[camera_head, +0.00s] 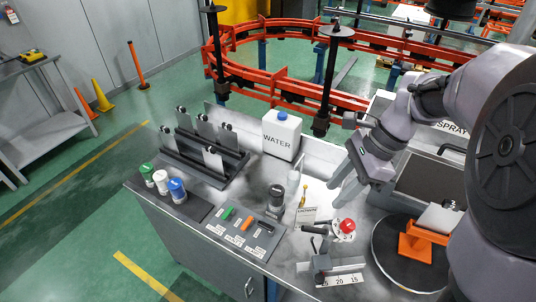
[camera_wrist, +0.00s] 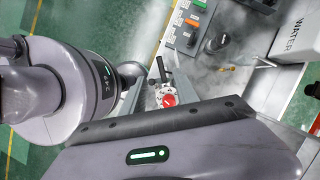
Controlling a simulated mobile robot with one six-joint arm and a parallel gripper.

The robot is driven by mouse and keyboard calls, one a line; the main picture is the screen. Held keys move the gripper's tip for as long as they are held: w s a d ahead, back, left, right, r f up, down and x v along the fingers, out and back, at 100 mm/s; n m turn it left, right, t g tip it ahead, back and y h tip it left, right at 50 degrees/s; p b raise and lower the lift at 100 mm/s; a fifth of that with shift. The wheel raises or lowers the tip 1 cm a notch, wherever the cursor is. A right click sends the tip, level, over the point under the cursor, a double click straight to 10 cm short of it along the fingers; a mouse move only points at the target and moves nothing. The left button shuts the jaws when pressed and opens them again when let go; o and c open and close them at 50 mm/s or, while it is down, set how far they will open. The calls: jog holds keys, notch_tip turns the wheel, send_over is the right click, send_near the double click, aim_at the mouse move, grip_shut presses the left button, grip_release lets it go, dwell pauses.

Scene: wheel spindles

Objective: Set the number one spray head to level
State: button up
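No part with a legible number one shows, so I cannot tell which is the number one spray head. Candidates are a rack (camera_head: 193,163) of several grey plates with dark fittings, and a small panel (camera_head: 240,229) with a green, an orange and a black switch. The orange switch also shows in the wrist view (camera_wrist: 192,22). My gripper (camera_head: 337,194) hangs above the bench, right of the white water jug, its two fingers apart with nothing seen between them.
The water jug (camera_head: 282,135) stands behind the panel. Green, white and blue-capped cans (camera_head: 161,181) stand left. A red button (camera_head: 347,226) and a small clamp-like fixture (camera_head: 321,262) sit near the front. An orange stand (camera_head: 415,245) rests on a dark disc at right.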

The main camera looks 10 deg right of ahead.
aim_at(307, 227)
jog(key=b+x, duration=0.1)
jog(key=x, duration=0.4)
jog(key=b+x, duration=0.2)
jog(key=x, duration=0.3)
jog(key=d+b+x, duration=0.1)
jog(key=x, duration=0.4)
jog(key=shift+s+f+b, duration=0.25)
jog(key=shift+b, duration=0.05)
jog(key=shift+a+f, duration=0.35)
jog(key=shift+f, duration=0.25)
grip_shut()
